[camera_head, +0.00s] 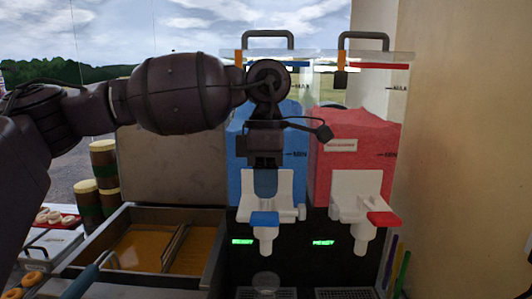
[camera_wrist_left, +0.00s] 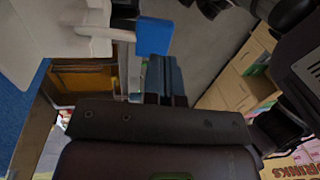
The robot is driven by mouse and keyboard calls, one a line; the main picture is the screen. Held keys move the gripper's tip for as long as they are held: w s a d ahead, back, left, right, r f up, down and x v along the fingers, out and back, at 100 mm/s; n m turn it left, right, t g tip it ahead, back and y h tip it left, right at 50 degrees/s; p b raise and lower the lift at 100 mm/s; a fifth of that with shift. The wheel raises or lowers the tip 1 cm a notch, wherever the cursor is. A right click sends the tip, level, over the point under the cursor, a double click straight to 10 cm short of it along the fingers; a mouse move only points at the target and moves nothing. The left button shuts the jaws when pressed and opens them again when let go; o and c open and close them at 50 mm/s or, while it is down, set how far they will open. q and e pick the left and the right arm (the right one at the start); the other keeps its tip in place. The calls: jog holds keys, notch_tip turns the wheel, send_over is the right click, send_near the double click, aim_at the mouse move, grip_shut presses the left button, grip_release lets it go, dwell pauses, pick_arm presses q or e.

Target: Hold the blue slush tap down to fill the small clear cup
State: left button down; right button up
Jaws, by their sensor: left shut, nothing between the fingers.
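The blue slush tap (camera_head: 264,218) is a blue lever on a white spout, below the blue tank (camera_head: 243,185). In the left wrist view its blue paddle (camera_wrist_left: 154,37) is at the upper middle, on a pale stem. The small clear cup (camera_head: 265,282) is below the spout, faint and partly cut off by the bottom edge. My left gripper (camera_head: 265,184) points down above the blue lever, shut and empty. Its fingertips (camera_wrist_left: 165,66) are close to the paddle in the wrist view; I cannot tell whether they touch. My right gripper is not in view.
A red tank (camera_head: 350,150) with a red tap lever (camera_head: 384,219) stands right of the blue one. A fryer (camera_head: 150,245) with oil is at the left, and a tray of doughnuts (camera_head: 55,217) beyond it. A beige wall (camera_head: 460,150) closes off the right.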

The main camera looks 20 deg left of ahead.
aim_at(266, 219)
pick_arm(q)
notch_tip(266, 219, down, 2)
jog(key=shift+s+f, duration=0.1)
jog(key=shift+s, duration=0.05)
jog(key=shift+s+d+f, duration=0.1)
jog(key=shift+s+f, duration=0.05)
jog(key=shift+f, duration=0.4)
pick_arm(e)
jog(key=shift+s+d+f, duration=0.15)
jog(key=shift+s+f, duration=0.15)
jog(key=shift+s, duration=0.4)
pick_arm(q)
jog(key=shift+f, duration=0.1)
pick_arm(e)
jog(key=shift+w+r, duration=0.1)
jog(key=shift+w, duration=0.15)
